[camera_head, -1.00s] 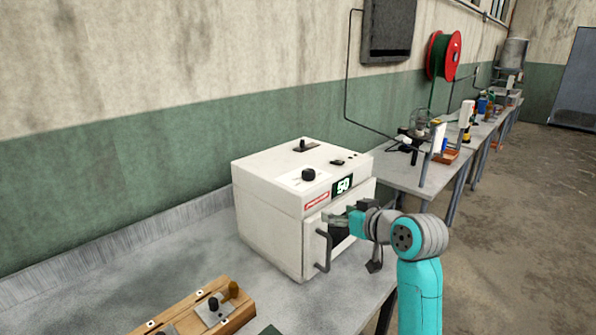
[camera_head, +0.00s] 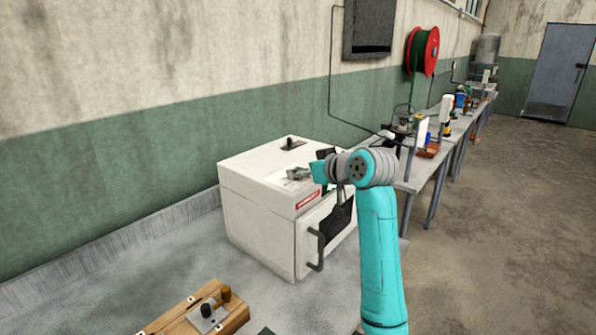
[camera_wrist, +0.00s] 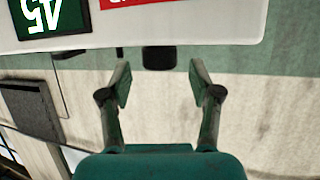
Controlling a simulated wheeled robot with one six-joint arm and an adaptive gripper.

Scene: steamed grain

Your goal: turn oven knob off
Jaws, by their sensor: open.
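The white oven (camera_head: 255,205) stands on the bench in the head view, its front door and handle (camera_head: 317,250) facing right. My gripper (camera_head: 297,174) is at the front part of the oven's top. It covers the place of the black top knob there. In the wrist view, which looks upside down, a black knob (camera_wrist: 158,58) shows beyond and between my open fingertips (camera_wrist: 160,78). Neither finger visibly touches it. The oven's front face (camera_wrist: 185,28) carries a green-lit display (camera_wrist: 42,18), partly cut off, with upside-down digits.
A black switch (camera_head: 292,144) is on the oven's rear top. A wooden board (camera_head: 180,318) with small fittings lies at the front left. The wall (camera_head: 100,170) is close behind the oven. More benches (camera_head: 428,172) run off to the right.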

